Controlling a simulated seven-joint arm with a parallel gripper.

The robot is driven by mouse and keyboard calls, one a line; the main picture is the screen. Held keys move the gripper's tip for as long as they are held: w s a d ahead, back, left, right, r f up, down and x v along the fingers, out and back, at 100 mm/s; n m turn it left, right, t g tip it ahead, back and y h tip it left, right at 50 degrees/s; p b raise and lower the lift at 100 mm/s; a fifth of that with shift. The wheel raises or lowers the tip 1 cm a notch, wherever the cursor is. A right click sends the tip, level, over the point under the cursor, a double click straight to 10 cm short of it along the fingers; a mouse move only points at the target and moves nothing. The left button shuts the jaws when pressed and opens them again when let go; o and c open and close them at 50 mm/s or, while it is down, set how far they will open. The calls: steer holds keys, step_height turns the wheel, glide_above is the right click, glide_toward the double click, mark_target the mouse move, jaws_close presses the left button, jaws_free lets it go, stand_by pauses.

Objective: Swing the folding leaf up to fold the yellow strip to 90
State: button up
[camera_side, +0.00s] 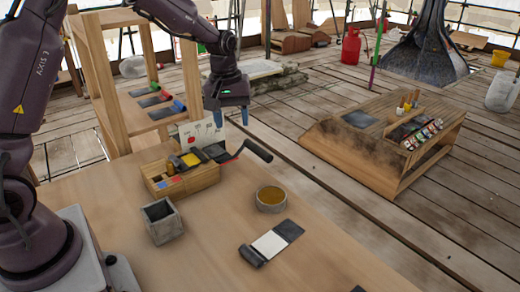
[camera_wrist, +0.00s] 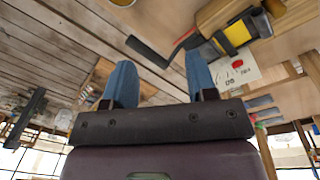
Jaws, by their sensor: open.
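The yellow strip (camera_side: 190,159) lies on the wooden folding bench (camera_side: 188,178) on the table, next to dark plates. The folding leaf (camera_side: 217,152) is a dark plate at the bench's right end, lying about flat. A red lever (camera_side: 232,158) with a black grip (camera_side: 257,150) reaches out to the right from it. In the wrist view, the yellow strip (camera_wrist: 238,34) and black grip (camera_wrist: 148,52) show beyond the blue fingertips. My gripper (camera_side: 232,121) is open and empty, above and behind the bench, apart from the lever; it also shows in the wrist view (camera_wrist: 162,62).
A card with a red mark (camera_side: 200,134) stands behind the bench. A grey square pot (camera_side: 162,221), a round dish with amber contents (camera_side: 271,199) and a dark-and-white flat piece (camera_side: 271,243) are on the table. A wooden shelf frame (camera_side: 145,75) stands behind. The table right of the dish is clear.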

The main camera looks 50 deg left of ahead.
mark_target(260, 150)
steer(key=w+a+f+n+t, duration=0.1)
steer(key=w+a+f+n, duration=0.15)
steer(key=w+n, duration=0.5)
steer(key=w+f, duration=0.1)
steer(key=f, duration=0.3)
steer(key=w+f, duration=0.1)
steer(key=f, duration=0.7)
steer(key=shift+w+a, duration=0.2)
steer(key=shift+w, duration=0.2)
steer(key=shift+r, duration=0.1)
jaws_close()
